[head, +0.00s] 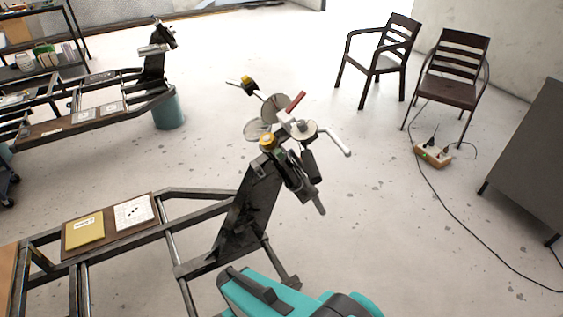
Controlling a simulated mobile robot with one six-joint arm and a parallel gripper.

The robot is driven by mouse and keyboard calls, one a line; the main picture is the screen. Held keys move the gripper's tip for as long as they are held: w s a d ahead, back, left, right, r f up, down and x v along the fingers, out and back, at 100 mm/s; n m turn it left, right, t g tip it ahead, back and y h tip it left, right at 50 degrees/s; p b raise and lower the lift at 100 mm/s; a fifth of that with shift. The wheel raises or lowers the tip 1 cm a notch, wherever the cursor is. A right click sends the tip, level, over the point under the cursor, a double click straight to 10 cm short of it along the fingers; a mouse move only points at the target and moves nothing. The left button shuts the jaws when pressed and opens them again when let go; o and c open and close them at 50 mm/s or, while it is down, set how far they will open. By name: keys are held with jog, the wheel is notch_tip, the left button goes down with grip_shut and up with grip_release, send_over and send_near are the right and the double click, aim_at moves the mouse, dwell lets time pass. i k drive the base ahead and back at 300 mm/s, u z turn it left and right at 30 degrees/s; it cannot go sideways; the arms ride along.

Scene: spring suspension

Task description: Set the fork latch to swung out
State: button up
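A cluster of small fittings (290,130) sits at the top of a dark slanted post (250,205) in the middle of the head view. It has a red-tipped lever (296,101), a pale crank-like bar (336,141), round discs, yellow-topped knobs and dark hanging parts. I cannot tell which of these is the fork latch, or how it is set. The parts overlap and are small. My gripper is not in view.
The post joins a dark metal frame (206,208) bearing a board with a yellow booklet (85,229) and a white sheet (134,212). A similar rig (155,65) stands behind left, above a teal bucket (168,112). Two chairs (377,60) stand back right. The floor between is clear.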

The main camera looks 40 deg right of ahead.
aim_at(255, 164)
jog(key=z, duration=0.8)
jog(key=k, duration=0.95)
jog(key=u, duration=0.05)
jog(key=i, duration=0.85)
jog(key=z, duration=0.05)
